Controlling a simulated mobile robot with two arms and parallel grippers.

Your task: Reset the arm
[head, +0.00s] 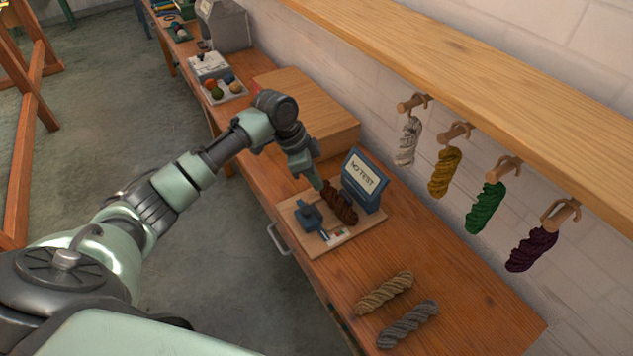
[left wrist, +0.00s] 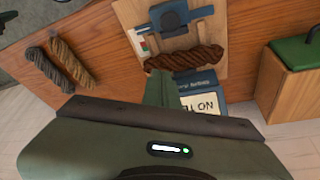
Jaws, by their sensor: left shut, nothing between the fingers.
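My left arm comes in from the left, and its gripper (head: 317,182) points down at the far end of a dark brown skein (head: 340,203). The gripper is shut with nothing in it; I cannot tell whether its tip touches the skein. The skein lies on a wooden board (head: 325,245) in front of a blue device with a sign reading "NO TEST" (head: 365,180). In the left wrist view, the shut green fingers (left wrist: 160,90) show beside the brown skein (left wrist: 184,59). My right gripper is not in view.
A tan skein (head: 384,293) and a grey skein (head: 408,324) lie on the near bench. White, yellow, green and purple skeins hang on wall pegs under a shelf (head: 470,80). A wooden box (head: 305,105) stands behind the gripper.

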